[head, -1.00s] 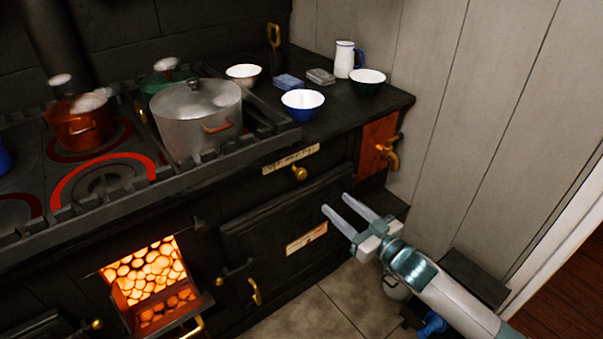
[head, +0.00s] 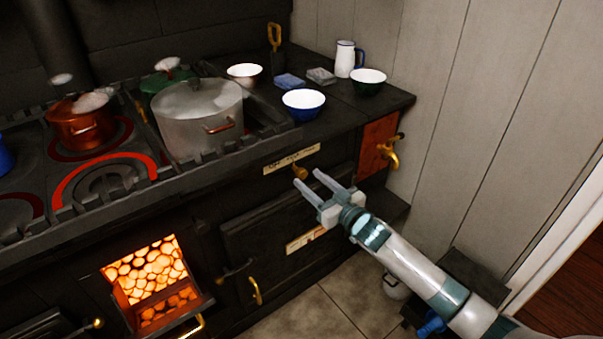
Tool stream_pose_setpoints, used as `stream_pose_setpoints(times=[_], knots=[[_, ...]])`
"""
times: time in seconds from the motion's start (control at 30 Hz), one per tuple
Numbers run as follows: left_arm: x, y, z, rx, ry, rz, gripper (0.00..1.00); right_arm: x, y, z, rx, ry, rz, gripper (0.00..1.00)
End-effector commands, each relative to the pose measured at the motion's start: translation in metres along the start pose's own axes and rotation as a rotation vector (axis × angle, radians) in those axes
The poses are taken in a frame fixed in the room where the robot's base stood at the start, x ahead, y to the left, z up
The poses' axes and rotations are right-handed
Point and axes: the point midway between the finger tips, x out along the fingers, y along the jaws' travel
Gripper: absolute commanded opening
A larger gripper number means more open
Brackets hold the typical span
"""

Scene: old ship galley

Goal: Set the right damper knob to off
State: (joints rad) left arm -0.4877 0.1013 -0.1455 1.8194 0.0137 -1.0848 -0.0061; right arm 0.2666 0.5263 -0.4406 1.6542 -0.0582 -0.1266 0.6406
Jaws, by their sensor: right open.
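The right damper knob (head: 300,172) is a small brass knob on the black stove front, under a cream label strip (head: 291,159) whose lettering is too small to read fully. My right gripper (head: 306,179) is open and empty. Its two pale fingers point up and left, with the tips close to the knob in the picture and partly covering the area just below it. I cannot tell whether they touch it. My left gripper is not in view.
A grey pot (head: 198,118) and a copper pot (head: 82,122) steam on the stove top. Bowls, including a blue one (head: 303,102), stand above the knob. A brass tap (head: 390,152) sticks out to the right. The firebox (head: 145,272) glows open at lower left.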

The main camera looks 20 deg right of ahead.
Motion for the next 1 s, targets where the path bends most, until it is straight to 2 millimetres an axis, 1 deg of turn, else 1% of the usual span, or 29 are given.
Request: stream_pose_setpoints(times=[0.03, 0.1, 0.3, 0.5, 0.77, 0.8, 0.87, 0.9, 0.93, 0.97, 1.0], knots=[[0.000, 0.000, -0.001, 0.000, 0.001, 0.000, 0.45, 0.010, 0.000, -0.001, 0.000, 0.002, 0.001, 0.45], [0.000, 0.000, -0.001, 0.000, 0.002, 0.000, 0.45, 0.020, 0.000, -0.001, 0.000, 0.001, 0.000, 0.45], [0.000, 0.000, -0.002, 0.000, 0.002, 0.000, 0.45, 0.042, 0.000, 0.000, 0.002, 0.000, 0.000, 0.45], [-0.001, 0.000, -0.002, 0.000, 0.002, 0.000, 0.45, 0.049, 0.000, 0.000, 0.001, 0.000, 0.000, 0.45], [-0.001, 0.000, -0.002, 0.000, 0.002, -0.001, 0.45, 0.049, 0.000, 0.000, 0.001, 0.000, 0.000, 0.45], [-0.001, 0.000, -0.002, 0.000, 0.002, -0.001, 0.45, 0.049, 0.000, 0.000, 0.001, 0.000, 0.000, 0.35], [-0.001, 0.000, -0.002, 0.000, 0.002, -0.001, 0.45, 0.049, 0.000, 0.000, 0.001, 0.000, 0.000, 0.21], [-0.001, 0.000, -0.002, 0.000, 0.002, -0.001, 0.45, 0.049, 0.000, 0.000, 0.001, 0.000, 0.000, 0.12], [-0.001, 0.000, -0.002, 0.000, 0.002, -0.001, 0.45, 0.049, 0.000, 0.000, 0.001, 0.000, 0.000, 0.04], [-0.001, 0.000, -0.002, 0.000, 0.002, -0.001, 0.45, 0.049, 0.000, 0.000, 0.000, 0.000, 0.000, 0.00], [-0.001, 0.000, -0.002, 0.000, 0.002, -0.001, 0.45, 0.049, 0.000, 0.000, 0.000, 0.000, 0.000, 0.00]])
